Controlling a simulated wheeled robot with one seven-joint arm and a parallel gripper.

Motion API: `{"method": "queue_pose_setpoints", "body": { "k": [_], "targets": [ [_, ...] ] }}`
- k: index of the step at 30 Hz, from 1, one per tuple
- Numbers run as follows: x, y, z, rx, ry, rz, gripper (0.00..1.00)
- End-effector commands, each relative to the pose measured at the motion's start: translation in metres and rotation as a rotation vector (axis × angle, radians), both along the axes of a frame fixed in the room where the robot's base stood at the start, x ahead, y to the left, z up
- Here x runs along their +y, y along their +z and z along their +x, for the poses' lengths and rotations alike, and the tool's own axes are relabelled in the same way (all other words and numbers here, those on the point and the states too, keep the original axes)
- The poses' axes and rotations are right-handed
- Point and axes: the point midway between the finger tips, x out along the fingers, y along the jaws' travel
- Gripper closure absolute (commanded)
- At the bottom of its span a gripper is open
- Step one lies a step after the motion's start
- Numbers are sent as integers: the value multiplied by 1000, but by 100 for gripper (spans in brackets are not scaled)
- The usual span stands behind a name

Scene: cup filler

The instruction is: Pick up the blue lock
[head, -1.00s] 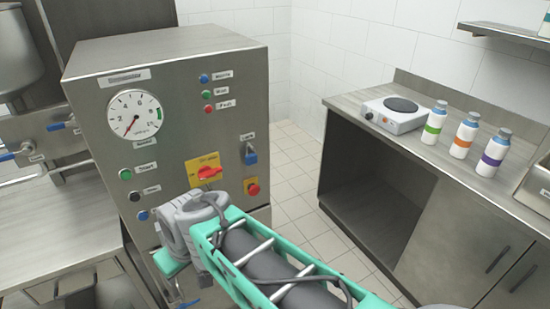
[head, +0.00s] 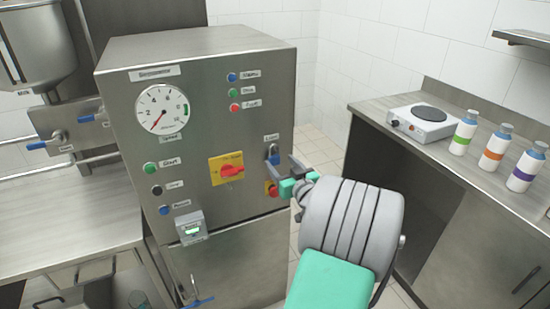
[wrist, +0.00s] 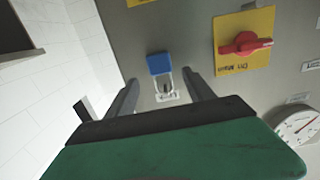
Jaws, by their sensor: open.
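The blue lock (head: 274,159) hangs on the front of the steel control cabinet (head: 200,104), at the right side of the panel, under a small label. In the wrist view the blue lock (wrist: 160,64) shows with its pale shackle passing through a metal hasp (wrist: 167,97). My gripper (head: 283,172) is just in front of the lock in the head view. In the wrist view my gripper (wrist: 162,82) is open, with one finger on each side of the lock and shackle. Nothing is held. Whether the fingers touch the panel cannot be told.
A red rotary switch on a yellow plate (head: 214,179) sits left of the lock. A red button (head: 270,188) below is partly hidden by my gripper. A counter with a hot plate (head: 421,121) and several bottles (head: 465,135) stands at right.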

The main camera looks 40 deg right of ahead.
Motion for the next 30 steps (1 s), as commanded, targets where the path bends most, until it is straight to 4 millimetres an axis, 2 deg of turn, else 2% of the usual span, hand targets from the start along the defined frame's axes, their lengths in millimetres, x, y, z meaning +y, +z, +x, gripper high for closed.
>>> {"method": "queue_pose_setpoints", "body": {
  "k": [1,4,12,30],
  "targets": [
    [1,0,10,2,6,3,38],
    [-4,-1,24,1,3,0,38],
    [-6,-3,28,1,1,0,40],
    [-6,-3,27,2,1,1,89]
  ]
}}
